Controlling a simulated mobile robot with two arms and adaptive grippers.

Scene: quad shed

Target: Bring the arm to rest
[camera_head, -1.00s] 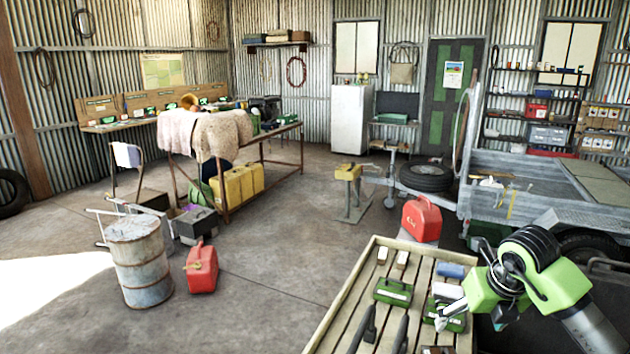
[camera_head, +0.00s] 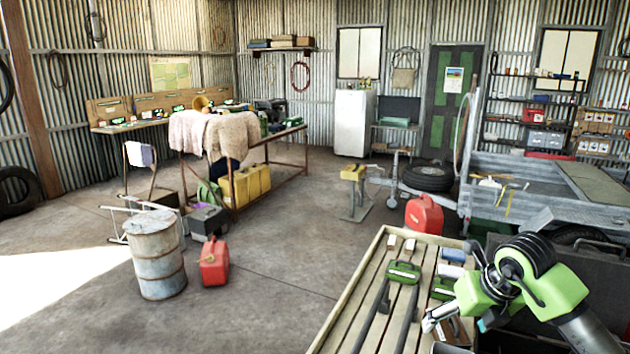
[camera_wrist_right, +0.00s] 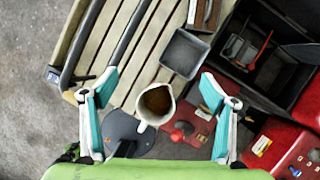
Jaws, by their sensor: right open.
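My right arm comes in at the lower right of the head view, with a green and black wrist. Its gripper (camera_head: 458,324) is over the right side of the slatted bench (camera_head: 345,292), near the bottom edge of the picture. In the right wrist view the two teal-padded fingers of this gripper (camera_wrist_right: 158,78) stand wide apart with nothing held. A pale jug (camera_wrist_right: 156,104) with a dark brown inside shows between and beyond the fingers. I cannot tell its distance from them. My left gripper is not in view.
Green cases (camera_head: 403,271) and dark bars lie on the bench. The wrist view shows a grey square tray (camera_wrist_right: 184,53), a black toolbox (camera_wrist_right: 262,52) and red boxes (camera_wrist_right: 282,150). A red jerrycan (camera_head: 424,215) stands behind the bench. Open floor lies left of the bench.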

